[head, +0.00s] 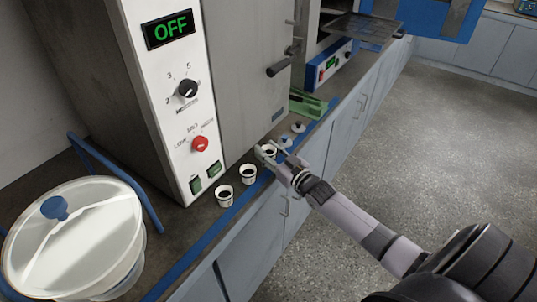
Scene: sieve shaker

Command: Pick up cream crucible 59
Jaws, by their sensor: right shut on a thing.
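Several small cream crucibles with dark insides stand in a row along the front of the counter. The nearest crucible (224,195) and the middle crucible (248,174) stand free. The gripper partly hides this crucible. No number can be read on any of them, and I cannot tell whether the held one touches the counter. My left gripper is not in view.
A tall furnace (180,95) with an "OFF" display stands behind the row. A clear lidded container (75,240) is at the lower left. Blue strip (215,228) lines the counter edge.

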